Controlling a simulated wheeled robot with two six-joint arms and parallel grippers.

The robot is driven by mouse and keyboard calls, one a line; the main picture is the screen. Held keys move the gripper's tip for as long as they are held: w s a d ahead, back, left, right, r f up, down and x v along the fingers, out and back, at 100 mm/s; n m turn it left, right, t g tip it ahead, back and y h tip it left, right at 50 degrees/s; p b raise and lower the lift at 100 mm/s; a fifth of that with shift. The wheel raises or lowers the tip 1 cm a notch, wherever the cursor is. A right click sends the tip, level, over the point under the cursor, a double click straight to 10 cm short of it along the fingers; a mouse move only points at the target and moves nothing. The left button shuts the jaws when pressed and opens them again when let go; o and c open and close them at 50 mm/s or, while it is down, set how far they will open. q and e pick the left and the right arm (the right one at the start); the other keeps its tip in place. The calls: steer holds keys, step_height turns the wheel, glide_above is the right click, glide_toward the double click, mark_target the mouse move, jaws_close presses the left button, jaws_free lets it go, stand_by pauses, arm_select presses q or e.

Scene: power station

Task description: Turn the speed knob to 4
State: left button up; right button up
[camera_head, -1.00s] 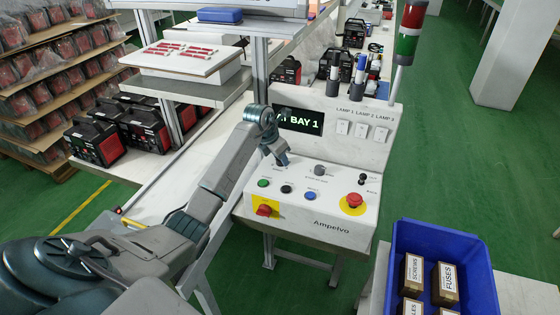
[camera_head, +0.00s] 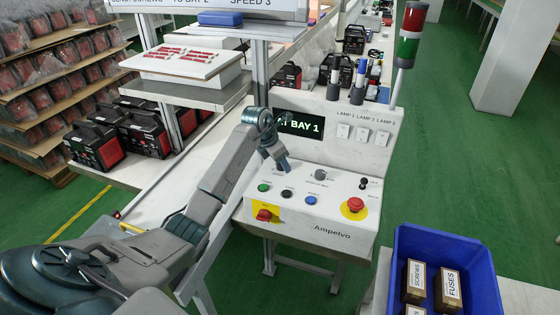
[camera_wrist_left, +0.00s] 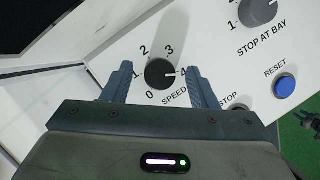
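The dark round speed knob (camera_wrist_left: 160,73) sits on the white panel in the left wrist view, inside a dial marked 0 to 4. Its white mark points right, at the 4. My left gripper (camera_wrist_left: 160,85) is open, one finger on each side of the knob, with a visible gap to it. In the head view my left gripper (camera_head: 284,166) is over the back left of the control box (camera_head: 352,222) and hides the speed knob.
Beside the speed knob are the stop-at-bay knob (camera_wrist_left: 258,12) and a blue reset button (camera_wrist_left: 285,85). A red emergency button (camera_head: 356,204) is at the box's right. A blue bin (camera_head: 482,270) with labelled boxes stands at lower right. An overhead sign (camera_head: 255,8) reads "SPEED 3".

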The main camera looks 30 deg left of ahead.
arm_select(q)
steer(key=b+v, duration=0.3)
steer(key=v, duration=0.7)
steer(key=shift+r, duration=0.4)
